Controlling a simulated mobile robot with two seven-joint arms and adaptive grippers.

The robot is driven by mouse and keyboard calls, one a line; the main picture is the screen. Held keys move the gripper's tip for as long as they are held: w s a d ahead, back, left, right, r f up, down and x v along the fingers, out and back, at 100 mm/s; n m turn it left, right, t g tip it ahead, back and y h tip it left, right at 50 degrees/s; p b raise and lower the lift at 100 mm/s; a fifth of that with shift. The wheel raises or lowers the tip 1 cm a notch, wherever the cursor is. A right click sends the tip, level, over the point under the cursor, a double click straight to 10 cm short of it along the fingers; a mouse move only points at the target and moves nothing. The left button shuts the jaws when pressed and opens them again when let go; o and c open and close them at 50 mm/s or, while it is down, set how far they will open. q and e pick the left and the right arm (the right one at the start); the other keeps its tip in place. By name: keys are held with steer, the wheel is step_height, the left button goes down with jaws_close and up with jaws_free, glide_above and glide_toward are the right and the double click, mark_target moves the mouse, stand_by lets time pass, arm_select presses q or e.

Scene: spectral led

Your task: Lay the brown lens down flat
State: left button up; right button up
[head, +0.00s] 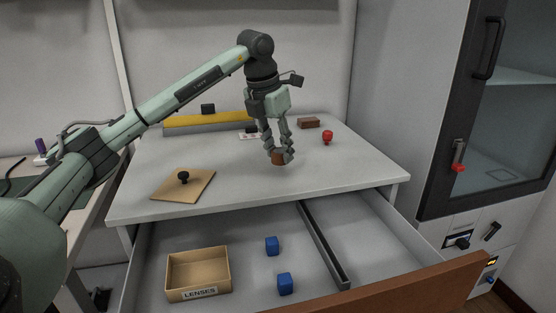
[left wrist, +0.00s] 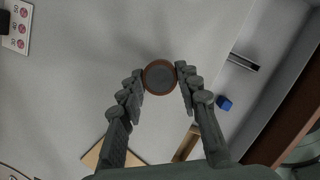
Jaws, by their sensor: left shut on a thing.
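The brown lens (head: 278,159) is between the fingertips of my left gripper (head: 279,152), over the grey table top. In the left wrist view the lens (left wrist: 160,77) shows as a round grey disc with a brown rim, facing the camera. Both fingers of the left gripper (left wrist: 160,82) press on its sides. The gripper points down and is shut on the lens. I cannot tell whether the lens touches the table (head: 240,185) or hangs just above it. My right gripper is not in view.
A tan board with a black knob (head: 183,177) lies front left. A red knob (head: 327,138) and a brown block (head: 308,123) stand to the right and behind. Below, the open drawer holds a LENSES box (head: 199,292) and two blue cubes (head: 272,246). Table around the lens is clear.

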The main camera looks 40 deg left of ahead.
mark_target(276, 152)
arm_select(q)
step_height(276, 152, down, 3)
steer(key=shift+s+r, duration=0.1)
steer(key=shift+f, duration=0.25)
steer(key=shift+r, duration=0.1)
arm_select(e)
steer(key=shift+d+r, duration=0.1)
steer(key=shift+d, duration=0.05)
arm_select(q)
steer(key=o, duration=0.5)
steer(key=shift+f, duration=0.2)
steer(key=o, duration=0.5)
steer(key=shift+c, duration=0.2)
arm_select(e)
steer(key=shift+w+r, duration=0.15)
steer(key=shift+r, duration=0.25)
